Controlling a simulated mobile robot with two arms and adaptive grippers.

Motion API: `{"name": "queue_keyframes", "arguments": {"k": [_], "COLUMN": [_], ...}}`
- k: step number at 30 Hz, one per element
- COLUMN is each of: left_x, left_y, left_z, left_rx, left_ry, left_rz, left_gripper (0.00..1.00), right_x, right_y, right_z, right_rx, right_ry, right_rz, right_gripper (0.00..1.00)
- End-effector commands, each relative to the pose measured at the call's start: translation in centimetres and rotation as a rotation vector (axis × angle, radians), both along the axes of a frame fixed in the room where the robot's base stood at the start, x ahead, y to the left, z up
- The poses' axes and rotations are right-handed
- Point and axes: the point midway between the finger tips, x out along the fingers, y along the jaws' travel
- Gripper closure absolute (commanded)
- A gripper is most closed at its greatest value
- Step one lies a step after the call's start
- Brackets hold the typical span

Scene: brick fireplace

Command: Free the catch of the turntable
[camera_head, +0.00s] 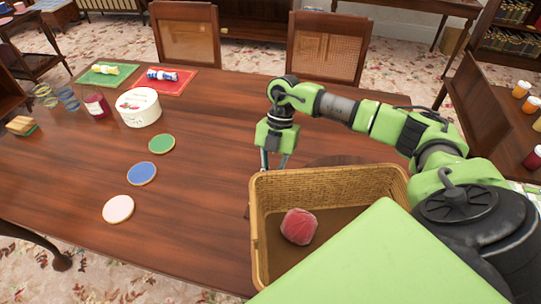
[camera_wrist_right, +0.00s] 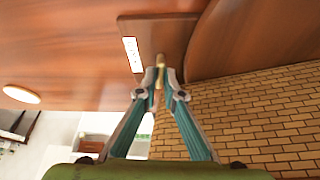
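The turntable is a round dark wooden disc (camera_head: 335,160) on the table, partly hidden behind the wicker basket. Its curved edge (camera_wrist_right: 235,45) shows in the right wrist view. Next to it is a wooden plate (camera_wrist_right: 178,35) with a white label (camera_wrist_right: 132,54). A small brass peg (camera_wrist_right: 160,62), apparently the catch, stands at this plate. My right gripper (camera_head: 273,165) points down at the table just behind the basket. Its fingertips (camera_wrist_right: 161,75) are on both sides of the peg; I cannot tell whether they touch it. My left gripper is not in view.
The wicker basket (camera_head: 258,220) holds a red object (camera_head: 299,226), close to my right gripper. Green (camera_head: 162,144), blue (camera_head: 142,173) and pale pink (camera_head: 118,208) discs lie to the left. A white round box (camera_head: 138,107) stands behind them. The table between the discs and gripper is clear.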

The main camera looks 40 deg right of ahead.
Motion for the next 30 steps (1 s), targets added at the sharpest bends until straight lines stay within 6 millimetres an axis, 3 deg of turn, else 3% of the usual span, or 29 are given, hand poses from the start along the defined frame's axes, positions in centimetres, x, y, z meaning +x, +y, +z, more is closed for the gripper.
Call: {"name": "queue_keyframes", "arguments": {"k": [18, 21, 30], "left_x": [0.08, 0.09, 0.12], "left_y": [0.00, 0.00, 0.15], "left_z": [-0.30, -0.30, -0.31], "left_rx": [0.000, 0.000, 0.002], "left_ry": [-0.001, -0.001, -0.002], "left_rz": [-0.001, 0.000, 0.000], "left_gripper": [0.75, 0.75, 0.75], "right_x": [0.13, 0.14, 0.14], "right_y": [0.06, 0.05, 0.05], "right_z": [0.06, 0.06, 0.07], "right_rx": [0.000, 0.001, 0.001], "right_ry": [-0.001, -0.001, -0.001], "right_rz": [0.133, 0.131, 0.131], "right_gripper": [1.00, 0.75, 0.75]}}
